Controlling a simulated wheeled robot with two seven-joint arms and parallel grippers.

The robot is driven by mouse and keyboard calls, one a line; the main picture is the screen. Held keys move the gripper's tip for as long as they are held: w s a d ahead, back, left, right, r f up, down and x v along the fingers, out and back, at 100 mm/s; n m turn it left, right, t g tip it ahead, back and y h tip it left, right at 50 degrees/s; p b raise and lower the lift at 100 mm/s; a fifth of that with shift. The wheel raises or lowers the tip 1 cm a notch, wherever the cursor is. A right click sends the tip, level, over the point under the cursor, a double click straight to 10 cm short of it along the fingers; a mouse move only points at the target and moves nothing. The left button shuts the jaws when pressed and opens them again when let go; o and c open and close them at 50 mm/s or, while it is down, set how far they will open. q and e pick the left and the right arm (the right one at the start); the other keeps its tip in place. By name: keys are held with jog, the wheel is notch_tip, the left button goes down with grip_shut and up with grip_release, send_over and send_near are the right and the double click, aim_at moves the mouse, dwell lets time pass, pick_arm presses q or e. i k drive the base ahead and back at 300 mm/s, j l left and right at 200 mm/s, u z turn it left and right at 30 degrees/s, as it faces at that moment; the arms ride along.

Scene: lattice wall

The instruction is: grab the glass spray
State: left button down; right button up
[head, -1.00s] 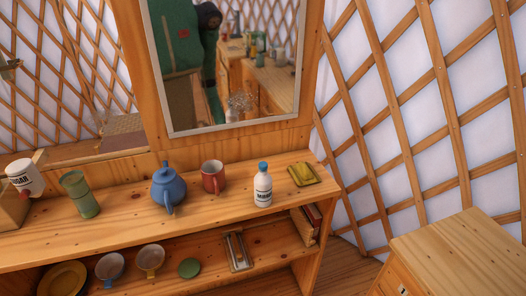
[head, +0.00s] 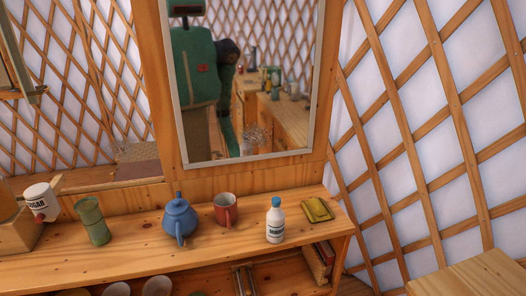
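I see nothing that I can clearly tell is the glass spray. A white bottle with a blue cap (head: 275,221) stands upright on the shelf top in the head view. Its label is too small to read, and no spray trigger shows on it. The mirror (head: 243,90) reflects a counter with several small bottles and cups, too small to tell apart. Neither of my grippers is in view.
The wooden shelf (head: 140,225) holds a sugar container (head: 41,201), a green cup (head: 93,221), a blue teapot (head: 180,219), a red mug (head: 225,209) and a yellow object (head: 317,209). A wooden cabinet (head: 475,277) stands at the lower right. Lattice wall (head: 430,120) closes the right side.

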aim_at(275, 216)
jog(key=k+j+z, duration=0.1)
jog(key=z, duration=0.25)
jog(key=k+j+z, duration=0.15)
jog(key=z, duration=0.2)
jog(key=k+j+z, duration=0.15)
jog(key=z, duration=0.2)
